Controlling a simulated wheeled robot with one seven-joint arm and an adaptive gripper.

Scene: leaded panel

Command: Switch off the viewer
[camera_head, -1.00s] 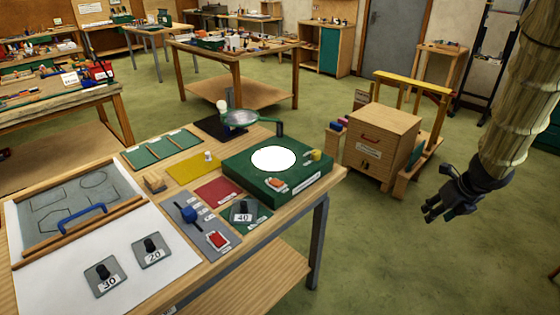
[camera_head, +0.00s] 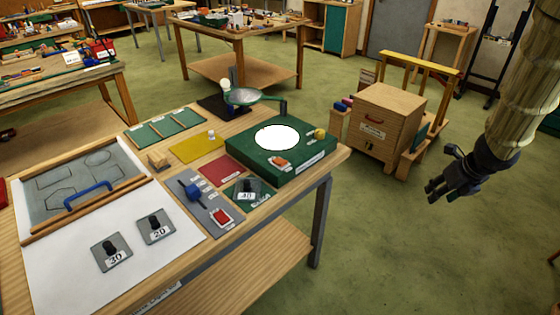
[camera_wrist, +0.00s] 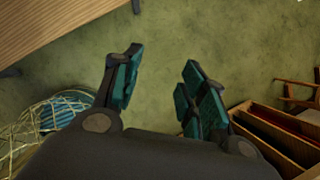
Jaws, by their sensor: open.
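The viewer is a green box (camera_head: 308,158) on the right end of the near wooden table in the head view. A round disc (camera_head: 277,138) on its top glows bright white. An orange-red switch (camera_head: 278,162) with a label sits on the box's near side, and a yellow knob (camera_head: 320,133) sits at its right corner. My gripper (camera_head: 438,190) hangs over the floor right of the table, well apart from the viewer. In the wrist view my gripper (camera_wrist: 157,82) is open and empty, with green floor between the fingers.
A grey plate with a blue handle and red button (camera_head: 221,216) lies left of the viewer. A magnifier (camera_head: 243,97) stands behind it. A wooden cabinet (camera_head: 384,122) stands on the floor between table and gripper. The wrist view shows a wooden box (camera_wrist: 275,130) at right.

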